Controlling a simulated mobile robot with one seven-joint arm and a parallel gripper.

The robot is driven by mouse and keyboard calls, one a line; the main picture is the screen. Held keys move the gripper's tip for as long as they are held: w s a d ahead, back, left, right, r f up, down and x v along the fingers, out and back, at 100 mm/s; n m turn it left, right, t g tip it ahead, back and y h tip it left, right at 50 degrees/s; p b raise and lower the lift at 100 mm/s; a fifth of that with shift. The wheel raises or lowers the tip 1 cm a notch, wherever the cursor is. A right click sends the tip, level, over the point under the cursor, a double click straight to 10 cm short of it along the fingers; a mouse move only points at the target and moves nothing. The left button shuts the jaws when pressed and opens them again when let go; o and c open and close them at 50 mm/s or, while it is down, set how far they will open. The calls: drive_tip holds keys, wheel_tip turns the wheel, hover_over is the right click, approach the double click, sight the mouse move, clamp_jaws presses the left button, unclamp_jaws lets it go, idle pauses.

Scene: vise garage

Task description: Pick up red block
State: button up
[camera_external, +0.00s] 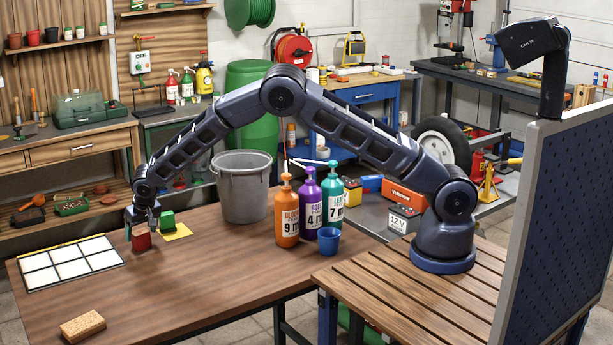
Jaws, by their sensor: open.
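The red block (141,242) stands on the wooden table near its far left edge. My gripper (142,226) points down directly over it, with the fingers open at the block's upper part. I cannot tell whether the fingers touch it. The top of the block is partly hidden by the gripper. A green block (167,224) stands just right of the red block, beside a yellow square (183,231).
A white grid panel (70,263) lies left of the blocks. A sponge (83,326) lies at the front left. A grey bucket (243,190), several pump bottles (309,207) and a blue cup (329,241) stand to the right. The table's front middle is clear.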

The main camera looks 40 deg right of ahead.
sight(141, 232)
drive_tip(key=shift+x, duration=1.5)
drive_tip(key=c, duration=1.1)
drive_tip(key=shift+o, duration=0.2)
drive_tip(key=shift+r, duration=0.2)
